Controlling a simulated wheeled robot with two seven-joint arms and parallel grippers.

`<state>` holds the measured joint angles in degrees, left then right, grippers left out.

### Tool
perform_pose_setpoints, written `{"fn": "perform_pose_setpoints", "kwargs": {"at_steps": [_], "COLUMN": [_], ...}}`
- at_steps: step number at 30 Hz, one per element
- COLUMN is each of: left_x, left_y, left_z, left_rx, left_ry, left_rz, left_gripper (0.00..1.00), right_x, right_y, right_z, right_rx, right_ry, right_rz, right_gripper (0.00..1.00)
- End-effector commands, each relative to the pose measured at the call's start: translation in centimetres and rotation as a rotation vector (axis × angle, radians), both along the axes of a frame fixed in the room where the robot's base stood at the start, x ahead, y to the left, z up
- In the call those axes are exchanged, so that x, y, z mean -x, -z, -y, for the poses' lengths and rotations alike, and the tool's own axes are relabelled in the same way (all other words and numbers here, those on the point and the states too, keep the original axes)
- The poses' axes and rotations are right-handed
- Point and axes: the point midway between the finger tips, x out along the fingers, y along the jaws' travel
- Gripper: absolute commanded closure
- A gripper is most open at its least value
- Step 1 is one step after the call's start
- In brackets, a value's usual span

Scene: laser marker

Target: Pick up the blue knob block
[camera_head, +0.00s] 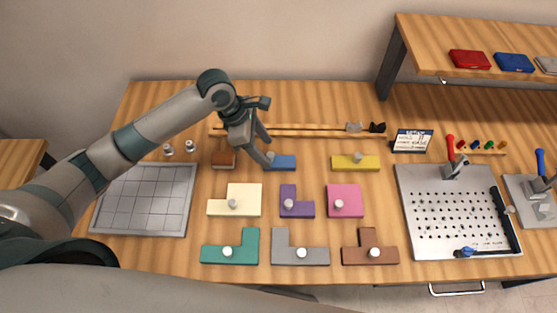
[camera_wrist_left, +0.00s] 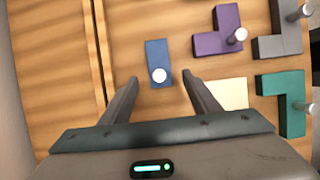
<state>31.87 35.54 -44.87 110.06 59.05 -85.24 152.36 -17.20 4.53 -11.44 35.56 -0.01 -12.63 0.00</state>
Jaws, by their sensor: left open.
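The blue knob block (camera_head: 286,163) is a small flat rectangle with a pale round knob, lying on the table in the head view. My left gripper (camera_head: 267,150) is over its left end, pointing down, and partly hides the block and knob. In the left wrist view the blue block (camera_wrist_left: 158,52) lies ahead of the fingers, its knob towards me. The open left gripper (camera_wrist_left: 160,80) has one finger on each side of the knob in that view, and nothing is held. How high the fingertips are above the block is hard to tell. My right gripper is out of view.
Wooden rails (camera_head: 310,134) run behind. A grid tray (camera_head: 143,205) is at left, a perforated metal plate (camera_head: 455,215) at right.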

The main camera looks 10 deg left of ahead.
Motion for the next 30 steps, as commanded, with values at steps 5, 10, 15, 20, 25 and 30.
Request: {"fn": "perform_pose_setpoints", "kwargs": {"at_steps": [5, 10, 15, 20, 25, 30], "left_x": [0.0, 0.0, -0.1, -0.3, -0.4, -0.4], "left_y": [0.0, 0.2, 1.5, 3.6, 4.8, 4.9], "left_z": [0.0, 0.1, 0.5, 1.2, 1.6, 1.7], "left_rx": [0.000, -0.001, -0.001, -0.001, 0.000, 0.000], "left_ry": [0.000, -0.001, -0.001, -0.001, 0.000, 0.000], "left_rz": [0.000, -0.001, -0.001, -0.002, 0.000, 0.001], "left_gripper": [0.44, 0.44, 0.44, 0.44, 0.44, 0.44], "right_x": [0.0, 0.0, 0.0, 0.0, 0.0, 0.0], "right_y": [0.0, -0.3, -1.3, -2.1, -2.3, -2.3], "right_z": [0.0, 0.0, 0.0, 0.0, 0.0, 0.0], "right_rx": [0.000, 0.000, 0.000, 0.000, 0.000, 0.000], "right_ry": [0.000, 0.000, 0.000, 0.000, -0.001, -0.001], "right_rz": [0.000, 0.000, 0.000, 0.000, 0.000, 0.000], "right_gripper": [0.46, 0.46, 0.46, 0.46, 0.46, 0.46]}}
